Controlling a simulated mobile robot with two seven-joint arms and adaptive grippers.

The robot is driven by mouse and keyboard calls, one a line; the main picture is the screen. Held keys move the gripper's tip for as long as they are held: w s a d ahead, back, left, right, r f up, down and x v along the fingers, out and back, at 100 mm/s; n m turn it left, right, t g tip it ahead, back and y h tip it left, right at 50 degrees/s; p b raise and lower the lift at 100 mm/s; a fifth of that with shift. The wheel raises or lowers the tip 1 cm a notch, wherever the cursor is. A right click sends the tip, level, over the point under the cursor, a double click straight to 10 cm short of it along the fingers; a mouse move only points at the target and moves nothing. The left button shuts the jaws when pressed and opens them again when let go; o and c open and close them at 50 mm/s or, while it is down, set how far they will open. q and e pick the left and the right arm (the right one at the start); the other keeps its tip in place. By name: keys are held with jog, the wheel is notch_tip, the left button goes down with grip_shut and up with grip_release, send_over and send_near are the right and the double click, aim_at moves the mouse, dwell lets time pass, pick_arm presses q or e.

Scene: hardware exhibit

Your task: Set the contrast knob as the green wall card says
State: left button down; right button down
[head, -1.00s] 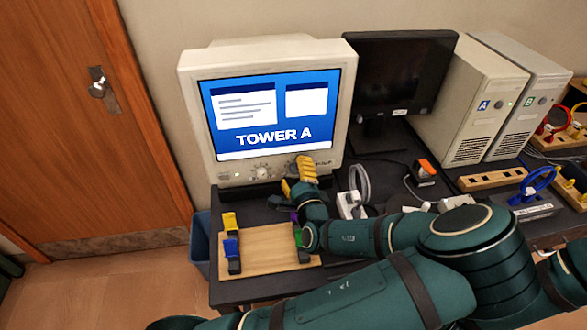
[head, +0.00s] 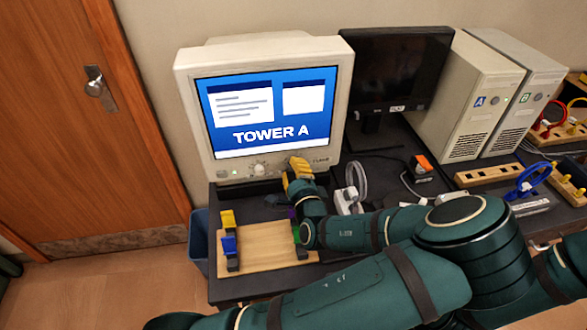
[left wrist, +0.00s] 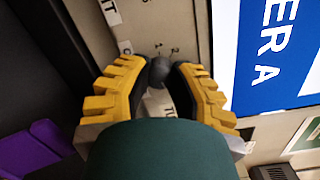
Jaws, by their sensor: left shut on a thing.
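The beige monitor (head: 184,100) shows a blue "TOWER A" screen, with a row of knobs on its lower bezel. My left gripper (head: 293,172) is at the right part of that bezel and hides what is behind its yellow fingers. In the left wrist view, my left gripper (left wrist: 160,78) is shut on a dark grey round knob (left wrist: 159,69), one finger on each side. Small numbers and partly cut-off labels surround this knob; its name and pointer cannot be read. Another knob (head: 258,168) stands free further left. My right gripper is out of view.
A white adapter with a grey cable loop (head: 349,199) stands just right of the gripper. A dark monitor (head: 398,70) and two towers (head: 465,95) stand to the right.

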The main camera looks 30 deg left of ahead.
pick_arm(q)
jog(key=shift+r+n+h+p, duration=0.1)
jog(key=shift+n+h+p, duration=0.3)
jog(key=shift+n, duration=2.8)
jog(key=c, duration=0.7)
grip_release()
jog(key=shift+c, duration=0.2)
jog(key=v, duration=1.2)
